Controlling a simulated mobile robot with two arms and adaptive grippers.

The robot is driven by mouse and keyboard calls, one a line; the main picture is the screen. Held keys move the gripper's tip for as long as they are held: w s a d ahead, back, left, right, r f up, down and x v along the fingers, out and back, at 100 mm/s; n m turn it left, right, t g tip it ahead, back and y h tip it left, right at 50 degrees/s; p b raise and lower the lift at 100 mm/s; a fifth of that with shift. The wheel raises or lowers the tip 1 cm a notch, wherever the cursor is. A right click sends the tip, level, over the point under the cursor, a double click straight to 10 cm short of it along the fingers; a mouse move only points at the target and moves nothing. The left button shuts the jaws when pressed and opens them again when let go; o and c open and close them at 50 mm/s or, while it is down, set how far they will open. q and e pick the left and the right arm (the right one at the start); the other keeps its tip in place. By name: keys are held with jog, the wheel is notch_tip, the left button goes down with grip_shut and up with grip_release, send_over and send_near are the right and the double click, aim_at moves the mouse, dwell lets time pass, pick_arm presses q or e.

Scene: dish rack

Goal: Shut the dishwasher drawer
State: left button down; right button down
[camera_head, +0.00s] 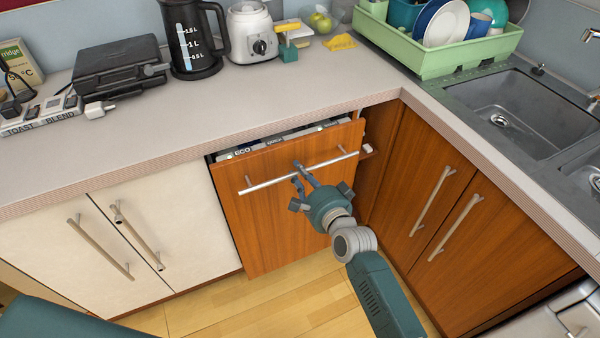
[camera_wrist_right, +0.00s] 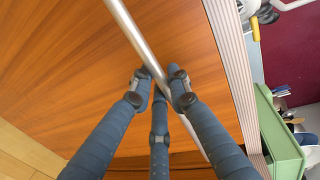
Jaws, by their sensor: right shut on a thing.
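The dishwasher (camera_head: 275,214) has a wooden front and a long metal bar handle (camera_head: 260,185). Its top edge leans out a little from under the counter, and a strip of its control panel marked ECO shows in the gap. My right gripper (camera_head: 304,176) is shut on the handle near its middle. In the right wrist view the bar (camera_wrist_right: 136,38) runs diagonally between the fingers of my right gripper (camera_wrist_right: 161,84), with the wooden front behind. My left gripper is out of the picture.
White cupboards (camera_head: 80,250) adjoin on the left, and wooden cupboards (camera_head: 440,205) stand at a right angle on the right. The counter (camera_head: 150,140) above holds a kettle (camera_head: 193,40), a blender base (camera_head: 252,35) and a green dish rack (camera_head: 425,58). The floor (camera_head: 270,305) in front looks clear.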

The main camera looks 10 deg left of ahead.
jog(key=c, duration=1.7)
grip_release()
jog(key=shift+o, duration=0.2)
jog(key=v, duration=1.2)
jog(key=shift+d, duration=0.1)
